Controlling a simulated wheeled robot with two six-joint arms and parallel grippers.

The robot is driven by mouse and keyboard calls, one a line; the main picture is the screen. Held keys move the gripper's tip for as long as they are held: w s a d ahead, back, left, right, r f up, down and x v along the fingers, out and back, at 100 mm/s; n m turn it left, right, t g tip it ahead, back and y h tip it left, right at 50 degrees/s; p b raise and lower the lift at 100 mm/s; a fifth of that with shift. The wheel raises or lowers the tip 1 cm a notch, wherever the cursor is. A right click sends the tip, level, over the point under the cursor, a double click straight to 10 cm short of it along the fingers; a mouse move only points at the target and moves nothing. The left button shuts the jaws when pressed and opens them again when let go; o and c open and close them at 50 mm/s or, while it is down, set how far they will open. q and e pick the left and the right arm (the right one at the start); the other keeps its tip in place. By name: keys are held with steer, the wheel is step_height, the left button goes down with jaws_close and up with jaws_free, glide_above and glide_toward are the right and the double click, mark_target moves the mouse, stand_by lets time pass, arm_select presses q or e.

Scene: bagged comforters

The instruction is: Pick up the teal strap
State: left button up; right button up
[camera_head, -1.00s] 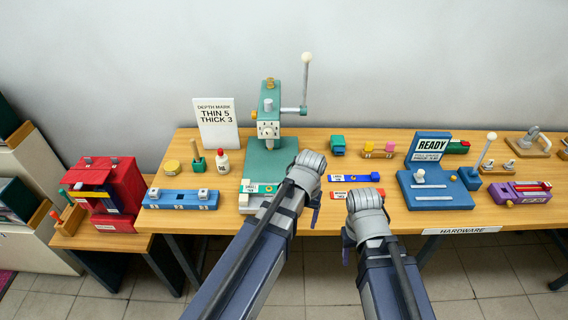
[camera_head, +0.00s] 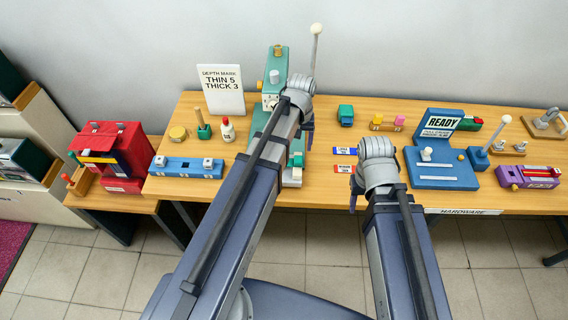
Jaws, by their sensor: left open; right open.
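The teal strap (camera_head: 296,160) lies at the front of the press base, and only its right end shows past my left arm. My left gripper (camera_head: 309,130) is above the press base, beyond the strap, and open; its jaws are largely hidden behind the wrist and I see nothing held. My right gripper (camera_head: 354,196) is open near the front table edge, right of the strap, beside the blue strap (camera_head: 346,151) and the red strap (camera_head: 345,168), covering their right ends.
The teal press (camera_head: 273,95) with its tall lever (camera_head: 315,50) stands close to my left gripper. A blue rail (camera_head: 187,168), white bottle (camera_head: 228,130) and depth sign (camera_head: 221,90) are to the left. The blue READY fixture (camera_head: 440,170) stands to the right.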

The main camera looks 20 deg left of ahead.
mark_target(298, 159)
arm_select(q)
steer(key=shift+f, duration=0.1)
steer(key=f+b, duration=0.5)
steer(key=shift+s+d+f, duration=0.1)
steer(key=shift+s+d, duration=0.2)
steer(key=shift+s, duration=0.1)
jaws_close()
stand_by(0.3)
